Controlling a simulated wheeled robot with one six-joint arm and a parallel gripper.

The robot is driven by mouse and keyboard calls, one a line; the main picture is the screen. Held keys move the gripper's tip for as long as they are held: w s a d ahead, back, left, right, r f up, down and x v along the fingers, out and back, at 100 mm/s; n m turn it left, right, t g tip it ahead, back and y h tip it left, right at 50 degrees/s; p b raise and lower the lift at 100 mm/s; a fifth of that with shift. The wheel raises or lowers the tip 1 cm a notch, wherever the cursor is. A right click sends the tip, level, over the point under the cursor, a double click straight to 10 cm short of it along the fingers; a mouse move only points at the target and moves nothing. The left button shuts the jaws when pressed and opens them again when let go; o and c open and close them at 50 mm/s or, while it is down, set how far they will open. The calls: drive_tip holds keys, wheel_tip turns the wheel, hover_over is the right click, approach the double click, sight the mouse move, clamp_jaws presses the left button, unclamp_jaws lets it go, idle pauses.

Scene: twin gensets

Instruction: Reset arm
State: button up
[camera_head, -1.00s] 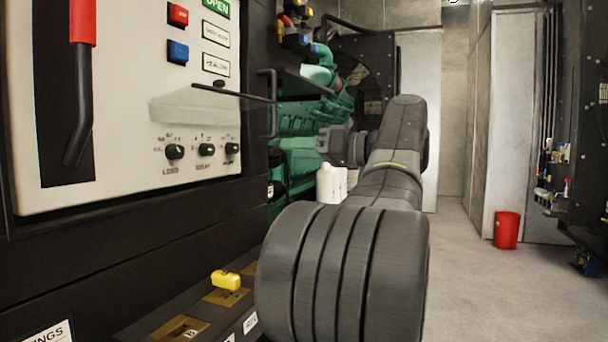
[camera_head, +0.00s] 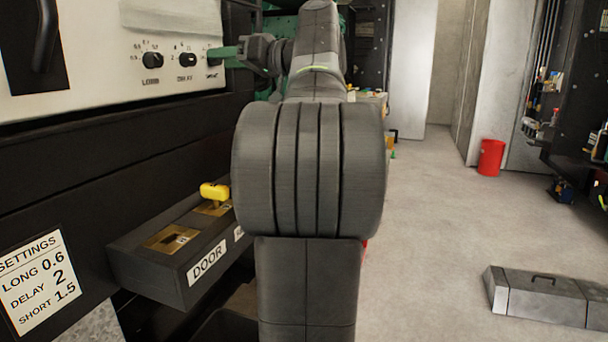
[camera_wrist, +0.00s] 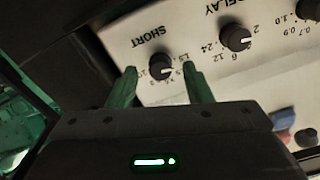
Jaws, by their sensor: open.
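The white control panel (camera_head: 110,85) has a row of black knobs at the left in the head view: LONG (camera_head: 152,60), DELAY (camera_head: 187,59) and SHORT. My gripper (camera_head: 226,54) is at the right end of this row, and its green fingers cover part of the SHORT knob there. In the wrist view my gripper (camera_wrist: 163,82) is open, with one green finger on each side of the SHORT knob (camera_wrist: 157,66). I cannot tell whether the fingers touch it. The DELAY knob (camera_wrist: 236,38) is to the right. The panel's lever (camera_head: 45,35) shows only its lower part.
A black box labelled DOOR (camera_head: 180,255) with a yellow switch (camera_head: 214,191) juts out below the panel. A settings label (camera_head: 40,280) lists LONG 0.6, DELAY 2, SHORT 1.5.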

drive_tip(key=shift+w+a, duration=0.1)
drive_tip(key=shift+a, duration=0.2)
drive_tip(key=p+v, duration=0.1)
drive_tip(key=v, duration=1.3)
drive_tip(key=w+a+m+p, duration=0.2)
drive_tip(key=a+m+p, duration=0.4)
drive_tip(key=m+p, duration=0.2)
drive_tip(key=w+a+m+p, duration=0.3)
drive_tip(key=a+m+p, duration=0.4)
drive_tip(key=m, duration=0.3)
drive_tip(key=shift+p, duration=0.7)
drive_tip(key=shift+s+f, duration=0.1)
idle(0.5)
